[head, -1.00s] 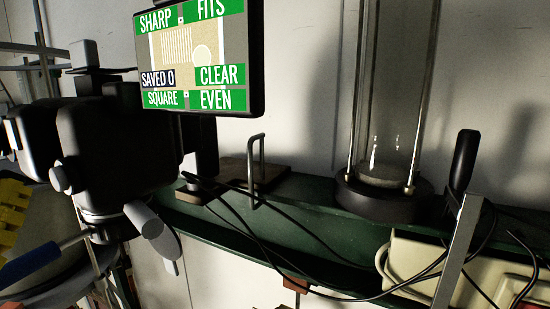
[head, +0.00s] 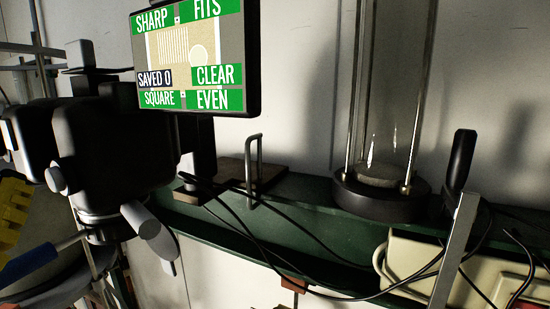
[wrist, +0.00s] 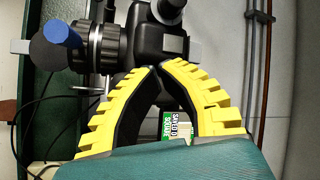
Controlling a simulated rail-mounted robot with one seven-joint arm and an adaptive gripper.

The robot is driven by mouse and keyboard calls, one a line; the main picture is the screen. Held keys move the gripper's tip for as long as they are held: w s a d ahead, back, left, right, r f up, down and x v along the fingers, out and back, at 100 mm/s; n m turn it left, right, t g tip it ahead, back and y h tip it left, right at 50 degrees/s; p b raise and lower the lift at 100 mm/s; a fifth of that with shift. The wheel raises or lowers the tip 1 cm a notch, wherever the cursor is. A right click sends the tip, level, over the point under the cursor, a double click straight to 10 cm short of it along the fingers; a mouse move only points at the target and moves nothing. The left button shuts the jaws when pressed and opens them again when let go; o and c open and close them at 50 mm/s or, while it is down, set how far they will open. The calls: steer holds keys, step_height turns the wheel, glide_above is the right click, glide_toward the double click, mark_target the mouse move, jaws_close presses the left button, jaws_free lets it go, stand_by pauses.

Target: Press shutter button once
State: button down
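A black camera (head: 115,150) is mounted at the left in the head view. Its screen (head: 195,60) reads SHARP, FITS, CLEAR, SQUARE, EVEN and SAVED 0. In the wrist view the camera body (wrist: 160,40) lies just beyond my fingertips, with its ringed lens (wrist: 100,45) to the left. I cannot clearly pick out the shutter button. My gripper (wrist: 157,68) has its yellow fingers brought together at the tips, with nothing seen between them. The tips are close to the camera body; I cannot tell if they touch. In the head view only part of a yellow finger (head: 14,212) shows.
A clear cylinder on a round black base (head: 380,200) stands on a green ledge (head: 310,205). Dark cables (head: 265,235) run across it to a cream box (head: 410,260). A blue-ended handle (head: 28,263) sticks out below the camera. A wire bracket (head: 253,170) stands mid-ledge.

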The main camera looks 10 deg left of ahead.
steer(key=shift+w+d, duration=0.1)
steer(key=shift+w, duration=0.2)
steer(key=shift+w+d, duration=0.1)
steer(key=shift+w, duration=0.25)
stand_by(0.3)
steer(key=shift+s+a, duration=0.25)
steer(key=shift+s, duration=0.55)
steer(key=s, duration=0.2)
steer(key=s+a, duration=0.1)
steer(key=s, duration=0.2)
steer(key=shift+s+a, duration=0.35)
steer(key=shift+a, duration=0.05)
stand_by(0.4)
